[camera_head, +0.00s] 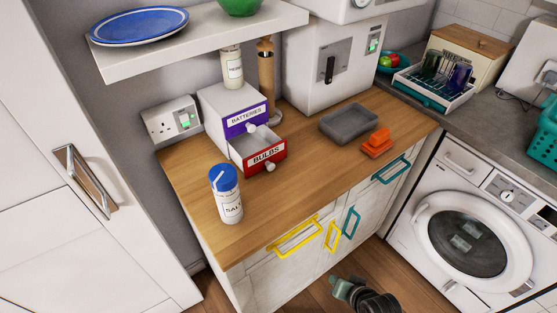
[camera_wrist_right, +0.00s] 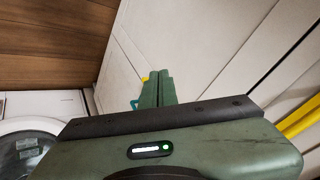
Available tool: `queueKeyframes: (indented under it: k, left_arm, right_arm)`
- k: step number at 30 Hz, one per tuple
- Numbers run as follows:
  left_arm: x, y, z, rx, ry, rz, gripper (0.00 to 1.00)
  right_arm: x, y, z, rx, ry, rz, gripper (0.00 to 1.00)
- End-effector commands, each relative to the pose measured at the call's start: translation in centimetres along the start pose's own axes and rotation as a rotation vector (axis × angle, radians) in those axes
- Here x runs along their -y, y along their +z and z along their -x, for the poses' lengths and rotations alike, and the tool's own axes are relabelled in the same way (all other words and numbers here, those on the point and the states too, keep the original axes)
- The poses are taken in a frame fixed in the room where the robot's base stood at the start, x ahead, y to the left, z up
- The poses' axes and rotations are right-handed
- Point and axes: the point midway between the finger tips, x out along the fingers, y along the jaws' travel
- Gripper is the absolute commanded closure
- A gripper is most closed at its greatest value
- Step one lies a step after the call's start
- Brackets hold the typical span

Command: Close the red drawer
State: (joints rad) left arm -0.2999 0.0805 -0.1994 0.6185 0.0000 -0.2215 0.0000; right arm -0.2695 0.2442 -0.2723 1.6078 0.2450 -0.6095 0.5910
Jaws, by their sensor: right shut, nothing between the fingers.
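The red drawer (camera_head: 266,157), labelled BULBS, is the lower drawer of a small white two-drawer box (camera_head: 216,107) on the wooden counter. It stands pulled out, with its pale inside showing and a white knob on its front. The purple drawer (camera_head: 246,117), labelled BATTERIES, sits above it and looks shut. My right gripper (camera_head: 338,285) is low in front of the counter's cabinets, below the counter top and well away from the red drawer. In the right wrist view its green fingers (camera_wrist_right: 158,88) are together and empty. My left gripper is not in view.
A salt jar (camera_head: 227,195) with a blue lid stands left of the red drawer near the counter's front. A grey tray (camera_head: 348,123) and an orange object (camera_head: 376,143) lie to the right. A shelf (camera_head: 195,45) overhangs the back. Yellow handles (camera_head: 297,236) stick out from the cabinet fronts.

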Motion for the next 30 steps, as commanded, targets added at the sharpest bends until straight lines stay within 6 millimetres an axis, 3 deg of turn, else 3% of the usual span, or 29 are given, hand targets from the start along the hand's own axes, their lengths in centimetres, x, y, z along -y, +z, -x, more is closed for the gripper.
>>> queueKeyframes:
  k: [1, 6, 9, 12, 18, 21, 30]
  left_arm:
    - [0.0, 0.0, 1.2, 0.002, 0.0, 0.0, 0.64]
    - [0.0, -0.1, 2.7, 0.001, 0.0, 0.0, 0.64]
    - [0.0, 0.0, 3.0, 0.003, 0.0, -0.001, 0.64]
    - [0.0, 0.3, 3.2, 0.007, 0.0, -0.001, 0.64]
    - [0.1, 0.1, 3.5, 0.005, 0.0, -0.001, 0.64]
    - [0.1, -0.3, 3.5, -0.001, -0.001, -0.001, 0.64]
    - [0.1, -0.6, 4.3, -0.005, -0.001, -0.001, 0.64]
  right_arm:
    - [3.3, -2.8, 2.6, -0.026, -0.054, -0.034, 1.0]
    - [12.4, -9.1, 9.9, -0.074, -0.241, -0.18, 1.0]
    - [16.4, -12.0, 12.3, -0.085, -0.375, -0.328, 1.0]
    - [18.9, -14.0, 13.6, -0.077, -0.48, -0.459, 1.0]
    - [21.8, -16.4, 15.3, -0.046, -0.618, -0.64, 1.0]
    - [22.4, -17.0, 15.2, -0.039, -0.64, -0.67, 1.0]
    - [25.4, -18.3, 11.0, -0.039, -0.64, -0.67, 1.0]
